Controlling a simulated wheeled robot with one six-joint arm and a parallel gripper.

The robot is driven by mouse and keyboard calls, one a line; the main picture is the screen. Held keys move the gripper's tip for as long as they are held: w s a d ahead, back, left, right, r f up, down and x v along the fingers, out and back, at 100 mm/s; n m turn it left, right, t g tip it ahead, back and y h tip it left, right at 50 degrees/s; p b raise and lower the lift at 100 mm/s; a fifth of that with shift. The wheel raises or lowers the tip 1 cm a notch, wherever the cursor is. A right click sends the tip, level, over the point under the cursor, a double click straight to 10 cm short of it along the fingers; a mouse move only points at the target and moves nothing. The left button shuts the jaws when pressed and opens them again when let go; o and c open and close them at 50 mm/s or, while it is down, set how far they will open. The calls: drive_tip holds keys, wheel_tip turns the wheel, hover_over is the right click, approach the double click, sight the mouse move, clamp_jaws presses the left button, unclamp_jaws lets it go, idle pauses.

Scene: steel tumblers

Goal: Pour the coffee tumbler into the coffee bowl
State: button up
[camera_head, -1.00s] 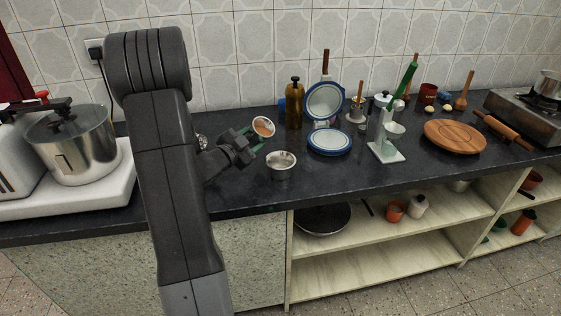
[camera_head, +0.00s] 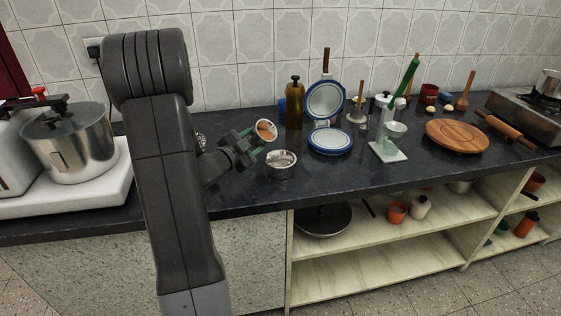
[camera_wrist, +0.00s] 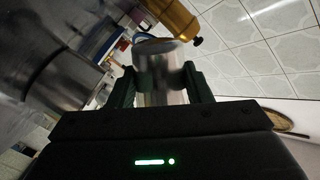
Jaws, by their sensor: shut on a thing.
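My gripper (camera_head: 256,138) is shut on a steel tumbler (camera_wrist: 158,72). In the head view the tumbler (camera_head: 266,131) is held above the counter, tilted, with its round mouth facing right and toward the camera. An orange-brown tone shows inside the mouth; whether this is coffee or a reflection, I cannot tell. A small metal bowl (camera_head: 281,171) stands upright on the counter, below and slightly right of the tumbler's mouth, apart from it. The bowl's inside looks pale and shiny; its contents are unclear. The wrist view shows the tumbler between both fingers.
A brown bottle (camera_head: 294,106) stands behind the bowl. A white stand (camera_head: 388,151) and a wooden board (camera_head: 456,136) are further right. The counter (camera_head: 310,180) in front is clear.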

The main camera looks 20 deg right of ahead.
sight(260, 136)
drive_tip(key=shift+f+m+b, duration=0.4)
drive_tip(key=shift+f+b, duration=0.1)
drive_tip(key=shift+b, duration=0.25)
drive_tip(key=shift+r+m+b, duration=0.4)
drive_tip(key=shift+r+m, duration=0.1)
drive_tip(key=shift+m, duration=0.3)
drive_tip(key=shift+f+m+b, duration=0.3)
drive_tip(key=shift+m+b, duration=0.5)
drive_tip(key=shift+b, duration=0.35)
idle(0.5)
drive_tip(key=shift+r+m+b, duration=0.45)
drive_tip(key=shift+m+b, duration=0.1)
drive_tip(key=shift+m, duration=0.35)
idle(0.5)
drive_tip(key=shift+s+d+r+m+b, duration=0.4)
drive_tip(key=shift+s+m+b, duration=0.35)
drive_tip(key=shift+b, duration=0.5)
drive_tip(key=shift+r+m+b, duration=0.3)
drive_tip(key=shift+m+b, duration=0.35)
drive_tip(key=shift+b, duration=0.05)
